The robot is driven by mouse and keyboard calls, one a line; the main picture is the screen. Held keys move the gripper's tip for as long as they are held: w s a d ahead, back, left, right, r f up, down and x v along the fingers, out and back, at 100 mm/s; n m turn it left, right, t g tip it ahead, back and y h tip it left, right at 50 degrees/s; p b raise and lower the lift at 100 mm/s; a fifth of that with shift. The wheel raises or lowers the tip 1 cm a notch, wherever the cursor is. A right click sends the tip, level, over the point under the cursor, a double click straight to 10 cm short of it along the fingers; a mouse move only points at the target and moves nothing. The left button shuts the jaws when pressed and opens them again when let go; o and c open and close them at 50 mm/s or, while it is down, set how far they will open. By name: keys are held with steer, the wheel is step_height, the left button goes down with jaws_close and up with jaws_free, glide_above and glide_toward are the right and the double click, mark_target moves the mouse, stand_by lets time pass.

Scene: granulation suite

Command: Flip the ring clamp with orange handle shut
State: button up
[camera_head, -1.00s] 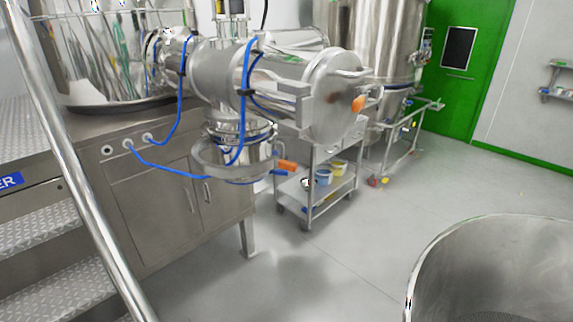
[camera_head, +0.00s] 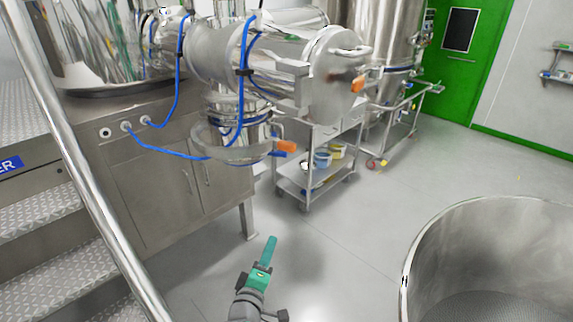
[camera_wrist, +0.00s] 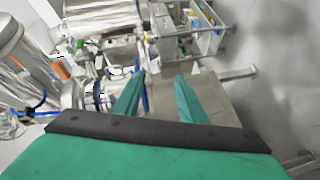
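The ring clamp (camera_head: 225,157) is a metal band around the lower vessel under the horizontal steel cylinder. Its orange handle (camera_head: 286,146) sticks out to the right. I cannot tell how far open the clamp stands. A second orange handle (camera_head: 358,84) is on the cylinder's round end cover. My gripper (camera_head: 270,240) is below the clamp in the head view, well apart from it, pointing up and away. In the wrist view its two green fingers (camera_wrist: 159,77) are spread with nothing between them. An orange part (camera_wrist: 62,70) shows at left there; I cannot tell which handle it is.
A steel trolley (camera_head: 309,185) with small containers stands right of the clamp. Steel cabinets (camera_head: 150,200) and a stair rail (camera_head: 85,180) are at left. A large round steel vessel (camera_head: 415,245) is at lower right. The floor between is clear.

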steer(key=w+r+h, duration=0.3)
steer(key=w+r, duration=0.3)
steer(key=r, duration=0.5)
steer(key=h, duration=0.3)
glide_toward(285, 148)
steer(key=shift+g, duration=0.3)
steer(key=x, duration=1.1)
steer(key=shift+a+r, duration=0.1)
steer(key=shift+r, duration=0.05)
jaws_close()
